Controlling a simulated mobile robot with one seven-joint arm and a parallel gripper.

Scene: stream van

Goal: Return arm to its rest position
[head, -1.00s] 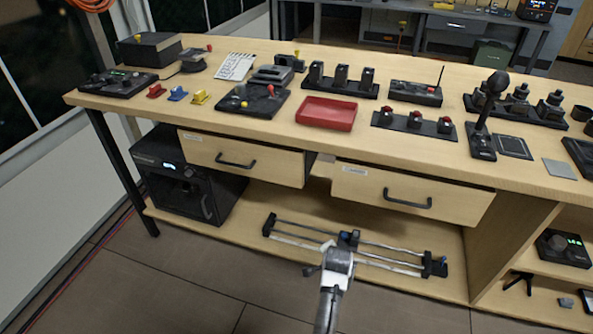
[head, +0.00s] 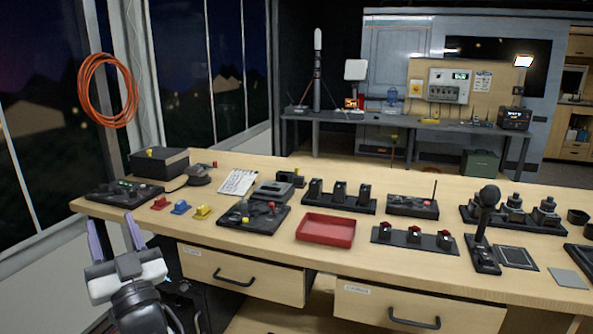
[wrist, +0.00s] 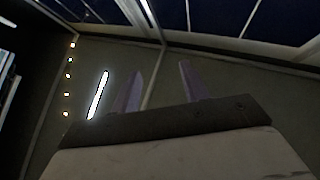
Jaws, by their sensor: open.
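My gripper (head: 115,237) is at the lower left of the head view, in front of the table's left end. Its two purple-grey fingers point up and stand apart, with nothing between them. In the wrist view the fingers (wrist: 158,88) are also apart and empty, against a dark wall and windows. My arm comes up from the bottom edge below the gripper and hides part of the space under the table.
The wooden table (head: 370,265) carries a red tray (head: 325,230), small coloured blocks (head: 180,207), a black box (head: 160,163) and several control panels. Two drawers (head: 240,275) sit under its front edge, the left one slightly out. An orange cable coil (head: 108,90) hangs at left.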

